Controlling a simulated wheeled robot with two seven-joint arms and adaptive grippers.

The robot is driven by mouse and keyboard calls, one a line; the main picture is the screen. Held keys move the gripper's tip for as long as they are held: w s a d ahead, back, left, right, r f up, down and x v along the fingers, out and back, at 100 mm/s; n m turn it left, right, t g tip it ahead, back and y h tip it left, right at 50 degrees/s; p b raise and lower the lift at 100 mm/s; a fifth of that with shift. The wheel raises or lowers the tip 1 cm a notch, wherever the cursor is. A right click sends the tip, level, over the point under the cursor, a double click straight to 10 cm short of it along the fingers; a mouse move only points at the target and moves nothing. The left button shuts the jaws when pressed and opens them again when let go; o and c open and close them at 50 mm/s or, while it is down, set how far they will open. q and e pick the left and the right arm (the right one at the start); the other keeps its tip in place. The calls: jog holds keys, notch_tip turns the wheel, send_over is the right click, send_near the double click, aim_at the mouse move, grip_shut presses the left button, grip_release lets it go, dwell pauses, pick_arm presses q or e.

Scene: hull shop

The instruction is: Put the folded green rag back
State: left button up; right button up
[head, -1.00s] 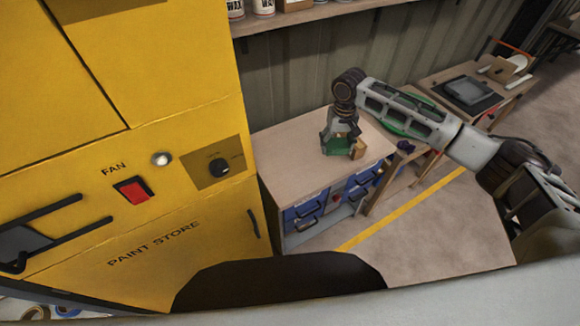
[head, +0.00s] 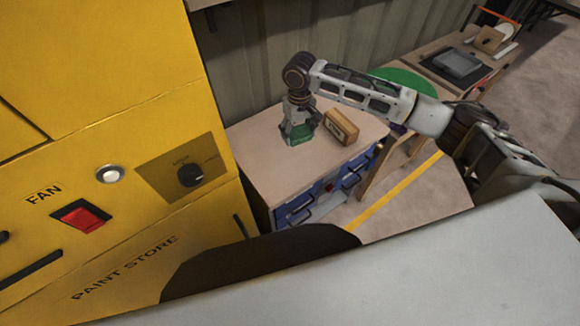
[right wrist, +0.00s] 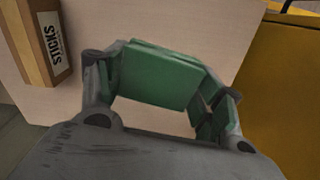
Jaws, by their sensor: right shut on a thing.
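My right gripper (head: 297,128) is low over the wooden top of the bench (head: 255,150), pointing down. It is shut on the folded green rag (head: 297,136), which shows as a green slab between the fingers. In the right wrist view the rag (right wrist: 160,78) spans the gap between the fingers of the gripper (right wrist: 165,95). I cannot tell whether the rag touches the bench top. My left gripper is not in view.
A wooden box marked STICKS (head: 341,127) stands on the bench just right of the gripper. Blue drawers (head: 300,210) are in the bench front. The yellow PAINT STORE cabinet (head: 150,215) fills the left. A green disc (head: 403,80) shows behind my right arm.

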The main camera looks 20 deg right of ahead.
aim_at(292, 139)
jog(key=shift+s+a+f+n+b, duration=0.45)
jog(key=shift+a+f+b, duration=0.15)
jog(key=shift+f, duration=0.1)
jog(key=shift+s+a+f+n+b, duration=0.25)
jog(key=shift+s+a+f+b, duration=0.1)
jog(key=shift+s+a+b, duration=0.15)
jog(key=shift+s+a+f, duration=0.15)
jog(key=shift+s, duration=0.1)
pick_arm(q)
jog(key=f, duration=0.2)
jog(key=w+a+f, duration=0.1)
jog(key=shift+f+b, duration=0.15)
jog(key=shift+b, duration=0.15)
pick_arm(e)
jog(key=shift+a+n, duration=0.1)
jog(key=shift+n, duration=0.2)
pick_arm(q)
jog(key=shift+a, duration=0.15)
pick_arm(e)
notch_tip(292, 139, down, 6)
jog(key=shift+r, duration=0.2)
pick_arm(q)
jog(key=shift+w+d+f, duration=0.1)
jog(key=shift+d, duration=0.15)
pick_arm(e)
jog(key=shift+f, duration=0.35)
